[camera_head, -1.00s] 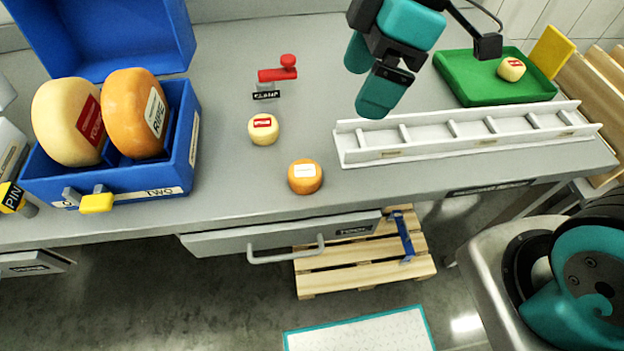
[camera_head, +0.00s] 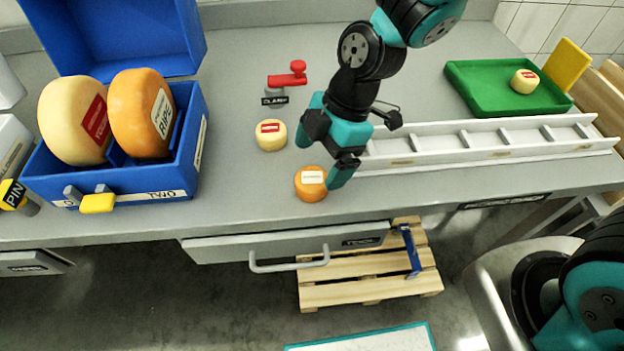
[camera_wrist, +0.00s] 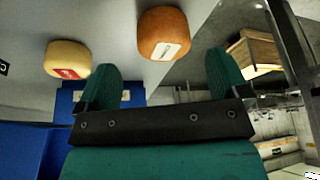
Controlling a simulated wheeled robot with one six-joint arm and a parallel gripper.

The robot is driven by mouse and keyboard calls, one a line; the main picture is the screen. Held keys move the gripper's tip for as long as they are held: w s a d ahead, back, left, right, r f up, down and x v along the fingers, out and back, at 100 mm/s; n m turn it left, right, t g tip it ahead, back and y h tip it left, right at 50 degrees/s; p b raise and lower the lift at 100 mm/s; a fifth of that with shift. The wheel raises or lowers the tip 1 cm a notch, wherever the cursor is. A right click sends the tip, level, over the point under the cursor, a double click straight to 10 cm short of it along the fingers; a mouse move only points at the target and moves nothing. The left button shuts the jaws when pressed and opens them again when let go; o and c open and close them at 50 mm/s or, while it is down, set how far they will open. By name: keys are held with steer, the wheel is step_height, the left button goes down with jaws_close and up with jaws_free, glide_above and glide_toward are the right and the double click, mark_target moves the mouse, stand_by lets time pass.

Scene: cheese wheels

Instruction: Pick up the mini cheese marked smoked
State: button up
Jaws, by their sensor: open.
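An orange mini cheese (camera_head: 311,194) with a white label sits near the bench's front edge. A pale yellow mini cheese (camera_head: 271,144) with a red label stands behind and left of it. Another pale mini cheese (camera_head: 519,87) with a red label lies on the green tray. The mini labels are too small to read, so I cannot tell which says smoked. My gripper (camera_head: 321,157) is open and empty, close to the orange mini on the bench. In the wrist view, the orange mini (camera_wrist: 157,24) is beyond the fingertips, between their lines; the pale mini (camera_wrist: 63,62) is left of the fingers.
A blue open case (camera_head: 200,125) holds two large cheese wheels at left. A red-handled clamp (camera_head: 287,80) stands behind the minis. A white slotted rack (camera_head: 430,155) lies right of my gripper. The green tray (camera_head: 480,95) is at the back right. A drawer (camera_head: 220,250) is below the bench.

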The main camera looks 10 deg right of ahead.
mark_target(313, 176)
steer(key=x, duration=0.2)
steer(key=p+x, duration=0.1)
steer(key=x, duration=0.1)
steer(key=shift+s+f, duration=0.1)
steer(key=shift+s, duration=0.2)
steer(key=shift+a+f, duration=0.2)
steer(key=shift+f, duration=0.3)
steer(key=c, duration=1)
steer(key=shift+c, duration=0.2)
steer(key=shift+r, duration=0.1)
